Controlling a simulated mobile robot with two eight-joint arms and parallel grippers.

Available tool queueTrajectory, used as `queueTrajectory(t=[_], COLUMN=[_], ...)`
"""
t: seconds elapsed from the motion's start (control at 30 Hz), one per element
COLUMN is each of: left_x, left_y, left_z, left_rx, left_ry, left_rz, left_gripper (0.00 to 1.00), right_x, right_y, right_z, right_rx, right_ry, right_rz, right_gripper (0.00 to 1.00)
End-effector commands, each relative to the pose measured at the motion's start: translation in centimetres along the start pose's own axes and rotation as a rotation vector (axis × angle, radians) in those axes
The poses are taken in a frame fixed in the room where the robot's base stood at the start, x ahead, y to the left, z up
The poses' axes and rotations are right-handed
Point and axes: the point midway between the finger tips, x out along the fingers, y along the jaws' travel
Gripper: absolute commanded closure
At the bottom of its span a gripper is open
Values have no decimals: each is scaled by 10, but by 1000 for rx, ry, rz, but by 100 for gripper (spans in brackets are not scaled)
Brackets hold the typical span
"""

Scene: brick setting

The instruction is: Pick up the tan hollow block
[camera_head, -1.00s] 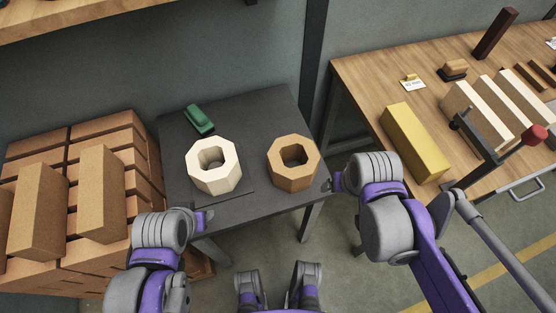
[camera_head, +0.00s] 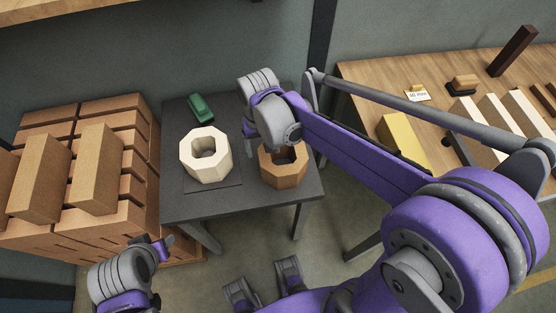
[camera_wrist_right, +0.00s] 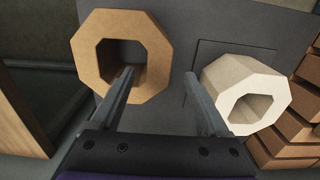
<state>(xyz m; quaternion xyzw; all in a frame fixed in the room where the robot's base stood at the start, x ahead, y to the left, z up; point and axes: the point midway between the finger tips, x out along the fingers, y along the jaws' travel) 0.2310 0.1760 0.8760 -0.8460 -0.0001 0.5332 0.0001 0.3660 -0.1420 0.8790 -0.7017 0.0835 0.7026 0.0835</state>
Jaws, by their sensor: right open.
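The tan hollow block (camera_head: 283,175) is an octagonal ring on the dark table, partly hidden by my right arm in the head view. In the right wrist view the tan hollow block (camera_wrist_right: 88,62) is at upper left, its opening facing the camera. My right gripper (camera_head: 249,148) is open and empty, hanging between the tan block and a cream hollow block (camera_head: 190,165). In the wrist view, the left finger of my right gripper (camera_wrist_right: 159,78) overlaps the tan block's opening; I cannot tell if they touch. My left gripper (camera_head: 164,246) is at lower left, away from both blocks; its jaws are unclear.
The dark table (camera_head: 225,203) also holds a green object (camera_head: 200,108) at the back. Stacked bricks (camera_head: 128,215) stand to the left. A wooden workbench (camera_head: 385,72) at right carries a yellow block (camera_head: 402,140) and other pieces.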

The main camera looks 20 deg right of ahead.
Motion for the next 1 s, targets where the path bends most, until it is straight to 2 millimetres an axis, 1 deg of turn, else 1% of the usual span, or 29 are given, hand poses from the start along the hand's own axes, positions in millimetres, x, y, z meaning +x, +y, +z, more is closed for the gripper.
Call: queueTrajectory(t=[0.03, 0.1, 0.2, 0.37, 0.63, 0.73, 0.97, 1.0], left_x=[2, 3, 4, 5, 9, 10, 9, 9], left_y=[0, 0, 0, 0, 0, 0, 0, 0], left_z=[1, 2, 3, 4, 6, 7, 6, 6], left_rx=[0, 0, 0, 0, 0, 0, 0, 0], left_ry=[-1, -1, -2, -2, -4, -4, -4, -4], left_rz=[0, 0, 0, 0, 0, 0, 0, 0], left_gripper=[50, 50, 50, 50, 50, 50, 50, 50], right_x=[11, 22, 33, 44, 82, 89, 90, 90], right_y=[0, 0, 0, 0, 1, 1, 1, 1], right_z=[0, 0, 0, 0, 0, 0, 0, 0], right_rx=[0, 0, 0, -1, -1, -1, -1, -1], right_ry=[0, 0, 1, 1, 1, 1, 1, 1], right_rz=[0, 0, 0, 0, 0, 0, 0, 0], right_gripper=[21, 21, 21, 21, 21, 21, 21, 28])
